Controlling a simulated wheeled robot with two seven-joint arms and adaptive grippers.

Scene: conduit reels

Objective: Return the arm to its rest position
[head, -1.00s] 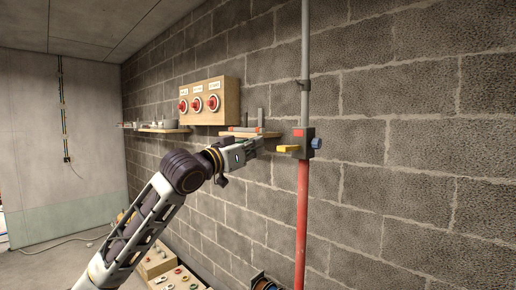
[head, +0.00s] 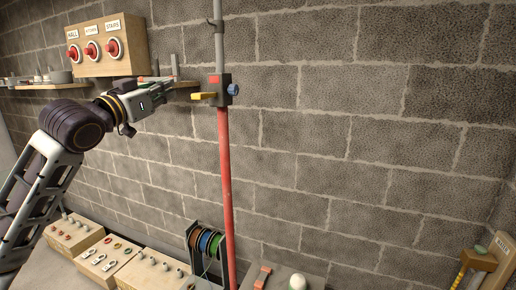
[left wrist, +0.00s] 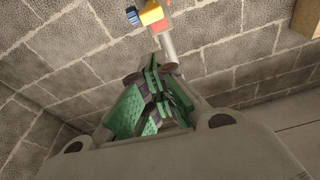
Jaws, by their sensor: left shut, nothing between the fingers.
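My left arm comes in from the left in the head view. Its gripper (head: 166,90) is raised in front of the block wall, left of the grey valve box (head: 217,90) with its yellow lever (head: 204,96) and blue knob (head: 233,89). In the left wrist view the green-padded fingers (left wrist: 160,95) are together with nothing between them. The yellow lever (left wrist: 152,14) and the blue knob (left wrist: 132,16) show beyond the fingertips there, apart from them. My right gripper is not in view.
A red pipe (head: 226,190) runs down from the valve box. A wooden panel with red buttons (head: 105,45) and a shelf (head: 52,87) are on the wall. Below stand wooden boxes (head: 110,262), a reel rack (head: 205,243) and, at right, a labelled box (head: 497,262).

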